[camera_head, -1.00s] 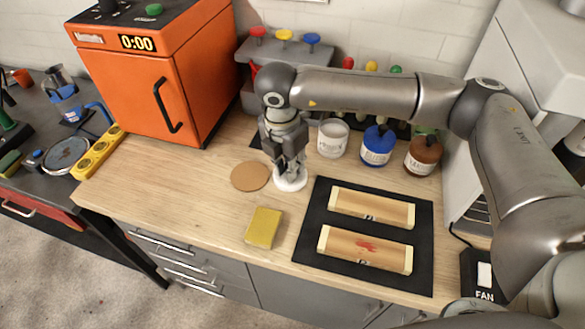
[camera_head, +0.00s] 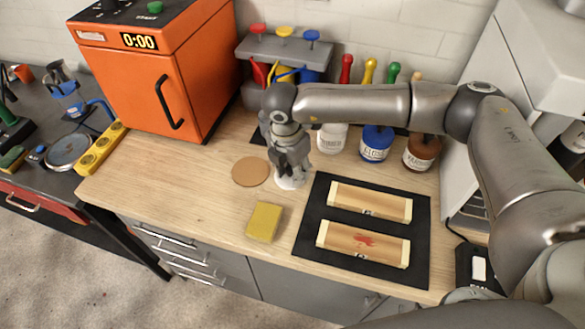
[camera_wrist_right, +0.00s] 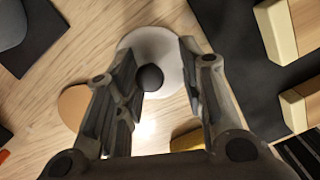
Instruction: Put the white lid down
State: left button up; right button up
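The white lid (camera_head: 291,183) lies flat on the wooden worktop, just right of a round tan disc (camera_head: 251,172). In the right wrist view the lid (camera_wrist_right: 168,43) shows a dark round knob (camera_wrist_right: 150,78) at its middle. My right gripper (camera_head: 291,168) points down right over the lid. In the wrist view its two fingers (camera_wrist_right: 160,65) are spread on either side of the knob. A gap shows on the right side; the left finger is very near the knob, and I cannot tell whether it touches. My left gripper is not in view.
A white jar (camera_head: 332,138), a blue jar (camera_head: 376,144) and a brown jar (camera_head: 421,151) stand behind and to the right. A black mat (camera_head: 312,215) with two wooden pieces lies at the right. A yellow block (camera_head: 264,222) is in front.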

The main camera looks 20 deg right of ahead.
aim_at(288, 181)
jog(key=shift+r, duration=0.1)
notch_tip(288, 181, up, 12)
jog(key=a+b, duration=0.1)
jog(key=b, duration=0.2)
jog(key=shift+s+a, duration=0.15)
jog(key=shift+s, duration=0.2)
dwell(0.3)
